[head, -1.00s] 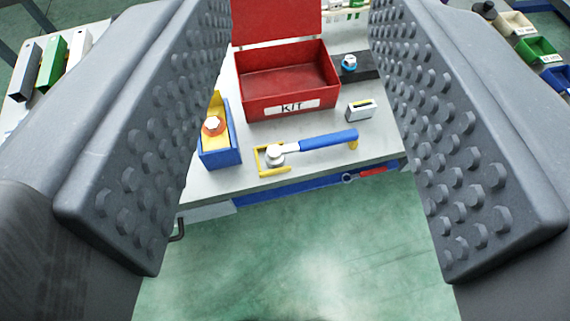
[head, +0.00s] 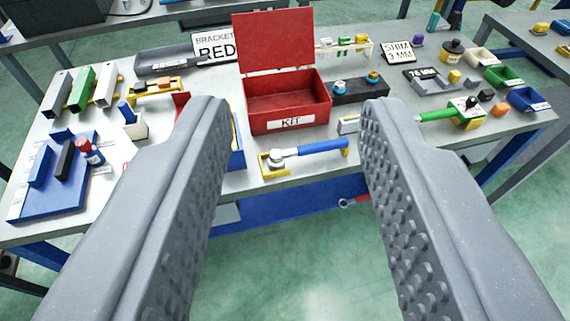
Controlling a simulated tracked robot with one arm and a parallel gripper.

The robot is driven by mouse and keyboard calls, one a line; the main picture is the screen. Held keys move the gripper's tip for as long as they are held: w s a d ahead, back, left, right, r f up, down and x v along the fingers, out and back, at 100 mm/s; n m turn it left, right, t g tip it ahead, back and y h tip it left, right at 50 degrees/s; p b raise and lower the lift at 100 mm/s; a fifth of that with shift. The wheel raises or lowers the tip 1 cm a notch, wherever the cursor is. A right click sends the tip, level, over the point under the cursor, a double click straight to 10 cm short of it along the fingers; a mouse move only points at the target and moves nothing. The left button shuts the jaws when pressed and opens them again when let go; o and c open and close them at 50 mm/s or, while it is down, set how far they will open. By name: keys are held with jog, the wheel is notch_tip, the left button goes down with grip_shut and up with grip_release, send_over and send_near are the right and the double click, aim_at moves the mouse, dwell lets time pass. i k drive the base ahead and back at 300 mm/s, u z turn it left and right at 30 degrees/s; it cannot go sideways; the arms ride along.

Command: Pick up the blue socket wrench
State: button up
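The blue socket wrench (head: 322,147) lies near the front edge of the grey workbench. Its silver head (head: 276,159) sits in a yellow holder (head: 268,171) at the left. Its blue handle points right and rests on a small yellow support at its far end. My gripper (head: 297,112) is open and empty. Its two studded grey fingers frame the wrench in the picture, one on each side, and stand nearer the camera, apart from it. The left finger hides part of a blue bin.
An open red KIT box (head: 287,101) stands behind the wrench. A small grey block (head: 348,125) is close by its handle end. A blue tray (head: 60,180) is at the left; a green-handled tool (head: 437,115) is at the right. The floor in front is clear.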

aim_at(276, 159)
jog(key=z, duration=0.15)
jog(key=i, duration=0.9)
jog(key=u, duration=0.05)
